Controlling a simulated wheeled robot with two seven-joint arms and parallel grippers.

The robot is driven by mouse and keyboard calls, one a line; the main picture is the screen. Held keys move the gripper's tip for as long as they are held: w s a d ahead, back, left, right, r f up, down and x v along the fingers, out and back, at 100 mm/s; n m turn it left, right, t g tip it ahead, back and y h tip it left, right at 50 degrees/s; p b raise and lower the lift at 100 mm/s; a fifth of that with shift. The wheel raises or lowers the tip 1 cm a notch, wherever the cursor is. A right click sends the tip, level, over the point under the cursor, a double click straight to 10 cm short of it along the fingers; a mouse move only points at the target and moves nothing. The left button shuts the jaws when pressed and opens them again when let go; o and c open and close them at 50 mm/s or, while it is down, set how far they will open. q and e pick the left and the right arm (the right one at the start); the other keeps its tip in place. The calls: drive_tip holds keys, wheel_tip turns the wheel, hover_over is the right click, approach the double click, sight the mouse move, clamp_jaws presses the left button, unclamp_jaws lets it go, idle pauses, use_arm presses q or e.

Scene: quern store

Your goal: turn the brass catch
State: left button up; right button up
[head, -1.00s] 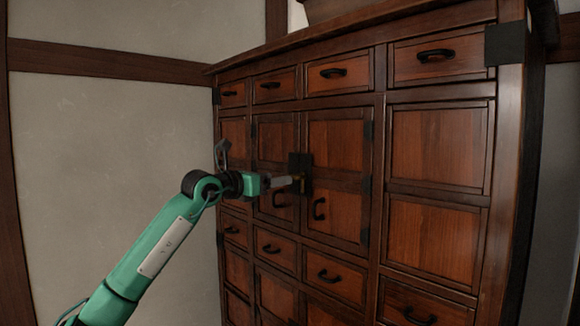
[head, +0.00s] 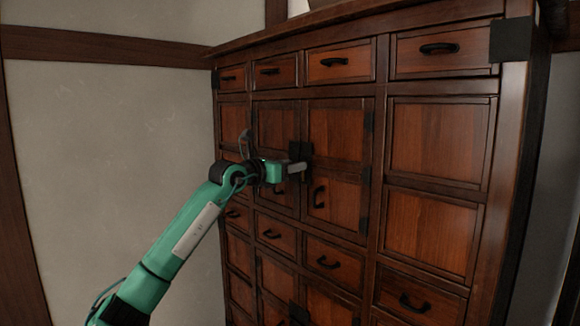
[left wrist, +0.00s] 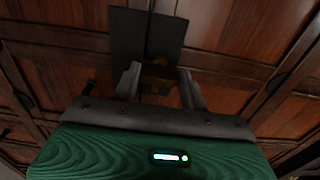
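The brass catch (left wrist: 158,63) is small and dark gold, on a black metal plate (left wrist: 147,35) across the seam of two cabinet doors. The plate shows in the head view (head: 306,150), where my gripper hides the catch. My left gripper (head: 304,167) reaches in from the left, close to the plate. In the left wrist view its two fingers (left wrist: 160,76) stand apart, one on each side of the catch, with small gaps showing. Whether a finger touches the catch cannot be told. My right gripper is in neither view.
The large wooden cabinet (head: 437,142) fills the right side, with several drawers and black pull handles. A door handle (head: 318,196) sits just below right of my gripper. A pale wall (head: 100,160) with dark beams stands on the left, with free room before it.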

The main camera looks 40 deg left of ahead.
use_arm(q)
drive_tip(key=shift+c, duration=1.2)
drive_tip(key=shift+d+f+m+b, duration=0.1)
drive_tip(key=shift+m+b, duration=0.7)
drive_tip(key=shift+m, duration=3.65)
drive_tip(key=shift+d+f+m+b, duration=0.1)
drive_tip(key=shift+m+b, duration=0.7)
drive_tip(key=shift+m, duration=3.65)
